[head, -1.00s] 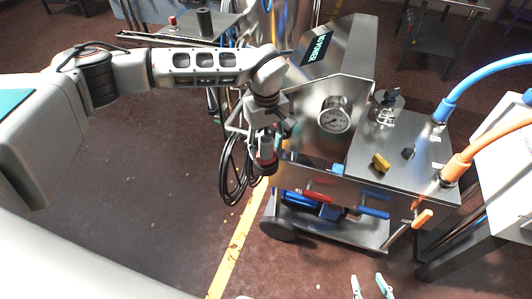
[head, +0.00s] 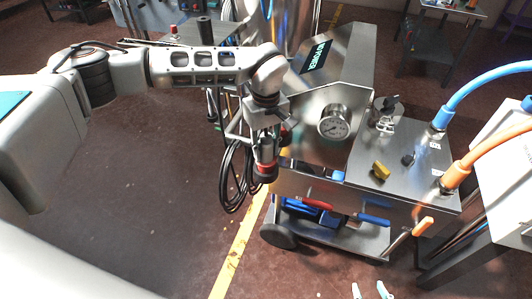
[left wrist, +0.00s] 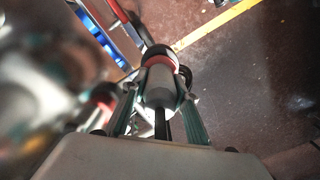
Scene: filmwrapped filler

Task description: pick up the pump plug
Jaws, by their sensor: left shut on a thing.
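The pump plug (head: 265,168) is a grey cylinder with a red ring and a black end. It hangs in front of the left side of the steel pump machine. My left gripper (head: 264,141) points down and is shut on it. In the left wrist view the plug (left wrist: 160,84) sits between the two fingers of my left gripper (left wrist: 160,103), its red ring and black end pointing away. Only the pale fingertips of my right gripper (head: 370,291) show at the bottom edge of the head view. They are apart with nothing between them.
The wheeled steel machine (head: 318,187) has a gauge (head: 334,122), a red-handled lever (head: 317,204) and a blue-handled one (head: 373,219). Black cable loops (head: 229,175) hang beside my left gripper. Blue (head: 475,88) and orange (head: 480,156) hoses are at the right. Floor at the left is clear.

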